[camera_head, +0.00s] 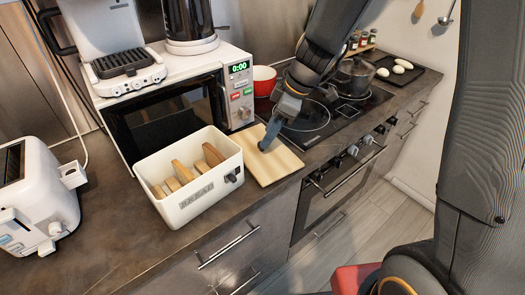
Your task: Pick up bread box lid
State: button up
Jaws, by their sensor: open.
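The white bread box (190,207) stands open-topped on the counter, with "BREAD" on its front, a small dark fitting at its front right and several brown slices inside. A flat, light wooden board (284,167) lies on the counter just right of the box. No other lid shows on or by the box; I cannot tell whether this board is the lid. My gripper (269,143) reaches down from the upper right with its blue fingertips over the board. It is open and nothing shows between its fingers. Whether the tips touch the board is unclear.
A microwave (170,115) with a coffee machine (122,70) on top stands behind the box. A white toaster (30,200) is at the left. A red bowl (264,80), a hob (325,118) and a pot (355,76) are behind and right of my gripper. The front-left counter is clear.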

jog(key=shift+p+x, duration=0.65)
jog(key=shift+x, duration=1.5)
jog(key=shift+w, duration=0.2)
grip_shut()
jog(key=shift+r, duration=0.2)
